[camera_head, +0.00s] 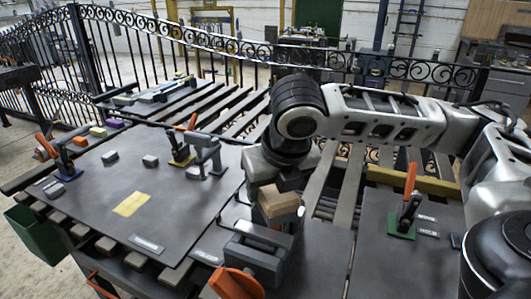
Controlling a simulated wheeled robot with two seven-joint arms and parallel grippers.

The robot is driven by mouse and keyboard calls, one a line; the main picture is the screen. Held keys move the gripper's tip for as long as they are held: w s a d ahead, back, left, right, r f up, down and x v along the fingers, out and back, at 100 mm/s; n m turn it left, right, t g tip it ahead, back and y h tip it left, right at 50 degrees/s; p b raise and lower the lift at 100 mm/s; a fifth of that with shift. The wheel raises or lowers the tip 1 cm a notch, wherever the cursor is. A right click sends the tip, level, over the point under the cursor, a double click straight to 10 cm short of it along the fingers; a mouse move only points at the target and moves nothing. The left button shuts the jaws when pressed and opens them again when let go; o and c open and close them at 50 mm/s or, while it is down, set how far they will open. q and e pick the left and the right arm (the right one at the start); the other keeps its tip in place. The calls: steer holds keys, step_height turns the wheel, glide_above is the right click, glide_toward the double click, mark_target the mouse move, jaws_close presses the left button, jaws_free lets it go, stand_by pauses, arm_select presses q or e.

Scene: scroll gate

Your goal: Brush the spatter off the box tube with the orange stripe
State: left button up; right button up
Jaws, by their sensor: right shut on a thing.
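My right gripper (279,212) reaches down at the middle of the table and is shut on a tan wooden block-shaped thing, which looks like the brush (278,201). Its bristles cannot be made out. It is just above and behind a dark grey blocky fixture (254,258) at the front edge. I cannot pick out a box tube with an orange stripe for certain. A grey bent part (206,155) stands on the left table plate, left of my right gripper. My left gripper is not in view.
Toggle clamps with orange handles stand at the left (63,160), on the plate (181,150) and at the right (405,218). An orange piece (237,283) is at the front. A yellow patch (131,204) marks the dark plate. An iron fence (215,44) runs behind.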

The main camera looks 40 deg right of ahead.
mark_target(265, 196)
steer(key=a, duration=0.1)
steer(key=s+a+p, duration=0.1)
steer(key=a, duration=0.1)
steer(key=shift+s, duration=0.25)
step_height(265, 196, up, 3)
steer(key=shift+d+r+p, duration=0.1)
steer(key=shift+r+p, duration=0.1)
steer(key=shift+p, duration=0.85)
steer(key=shift+r, duration=2.35)
